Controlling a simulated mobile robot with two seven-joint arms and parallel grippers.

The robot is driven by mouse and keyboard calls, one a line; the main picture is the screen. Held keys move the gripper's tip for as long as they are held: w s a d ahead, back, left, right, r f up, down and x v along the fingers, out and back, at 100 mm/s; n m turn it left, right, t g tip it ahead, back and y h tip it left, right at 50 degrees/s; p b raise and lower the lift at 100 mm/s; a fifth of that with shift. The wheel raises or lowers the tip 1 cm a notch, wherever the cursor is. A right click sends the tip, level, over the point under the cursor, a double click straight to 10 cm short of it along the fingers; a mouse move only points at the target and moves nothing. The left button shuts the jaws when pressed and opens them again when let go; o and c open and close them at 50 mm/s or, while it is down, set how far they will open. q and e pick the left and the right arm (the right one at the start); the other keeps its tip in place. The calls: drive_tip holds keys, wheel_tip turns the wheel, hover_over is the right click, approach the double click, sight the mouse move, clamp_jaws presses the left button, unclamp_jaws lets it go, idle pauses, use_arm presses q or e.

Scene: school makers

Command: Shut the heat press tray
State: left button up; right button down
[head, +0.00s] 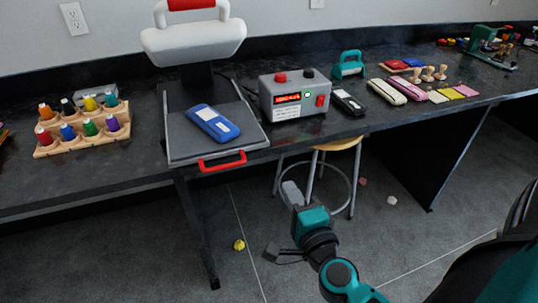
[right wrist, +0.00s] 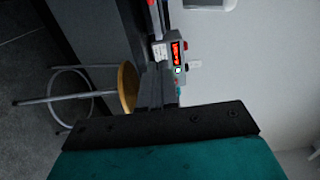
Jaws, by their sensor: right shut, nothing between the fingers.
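The heat press stands on the bench with its white upper part (head: 193,42) raised over the back. Its grey tray (head: 185,145) lies slid out toward the bench's front edge. A red handle (head: 222,161) is on the tray's front, at the bench edge. A blue object with a white label (head: 213,123) lies on the tray. My right gripper (head: 291,191) is shut and empty, in front of the bench, lower and to the right of the tray handle, not touching it. In the right wrist view, the tray cannot be made out. My left gripper is not in view.
A grey control box (head: 292,97) with a red display stands right of the tray. A rack of colored bottles (head: 82,130) stands left of it. A stool (head: 337,144) is under the bench behind my right gripper. A yellow scrap (head: 239,244) lies on the floor.

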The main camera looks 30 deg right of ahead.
sight(265, 144)
drive_tip(key=p+x, duration=0.1)
drive_tip(key=x, duration=1.1)
drive_tip(key=shift+w+d+p, duration=0.15)
drive_tip(key=shift+w+p, duration=0.15)
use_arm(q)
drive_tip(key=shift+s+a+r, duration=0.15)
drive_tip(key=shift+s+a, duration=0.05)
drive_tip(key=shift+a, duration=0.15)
use_arm(e)
drive_tip(key=shift+w+d, duration=0.15)
drive_tip(key=shift+w, duration=0.5)
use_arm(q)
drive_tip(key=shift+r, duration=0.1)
